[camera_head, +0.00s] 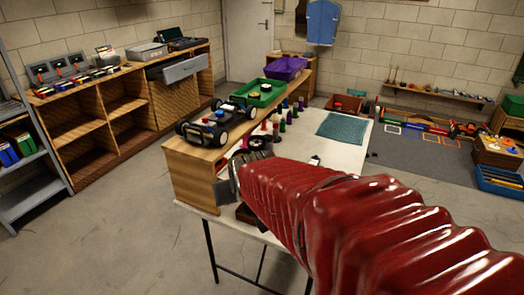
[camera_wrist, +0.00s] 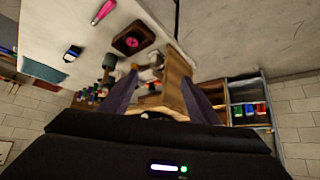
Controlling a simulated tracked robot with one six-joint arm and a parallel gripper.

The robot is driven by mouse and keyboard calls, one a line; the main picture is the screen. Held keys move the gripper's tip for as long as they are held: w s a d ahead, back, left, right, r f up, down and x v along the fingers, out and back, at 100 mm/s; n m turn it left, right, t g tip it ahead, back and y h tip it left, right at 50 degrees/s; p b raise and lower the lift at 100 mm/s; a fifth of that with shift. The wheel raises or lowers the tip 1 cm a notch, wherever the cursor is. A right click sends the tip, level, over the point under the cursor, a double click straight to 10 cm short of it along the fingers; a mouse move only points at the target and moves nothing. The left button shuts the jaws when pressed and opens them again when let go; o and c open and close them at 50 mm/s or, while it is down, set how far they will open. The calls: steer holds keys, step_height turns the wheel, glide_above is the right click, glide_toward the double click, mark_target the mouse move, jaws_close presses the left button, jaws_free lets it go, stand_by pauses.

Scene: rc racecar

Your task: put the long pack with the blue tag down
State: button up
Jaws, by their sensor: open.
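My gripper (camera_wrist: 160,80) is open, its two dark fingers spread apart in the wrist view. I see nothing clearly held between them; the wooden bench shelf (camera_wrist: 176,82) shows behind. In the head view my red-sleeved arm reaches over the white table (camera_head: 345,158), and its grey end (camera_head: 232,188) is by the near end of the wooden shelf. A small dark piece with a blue end (camera_wrist: 72,53) lies on the table in the wrist view, apart from the fingers. I cannot tell whether it is the long pack with the blue tag.
A black toy car (camera_head: 215,124) stands on the shelf, with a green bin (camera_head: 258,93) and a purple bin (camera_head: 284,68) behind it. A dark square tray (camera_wrist: 120,46) holds a pink round thing. A grey rack (camera_head: 30,195) stands at left; the floor between is clear.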

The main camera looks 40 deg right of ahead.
steer(key=s+a+r+n+g+y, duration=0.2)
steer(key=s+a+n, duration=0.1)
steer(key=s+a, duration=1.1)
steer(key=shift+s+r+n+y, duration=0.15)
steer(key=shift+r+n+y, duration=0.15)
steer(key=shift+r+n, duration=0.1)
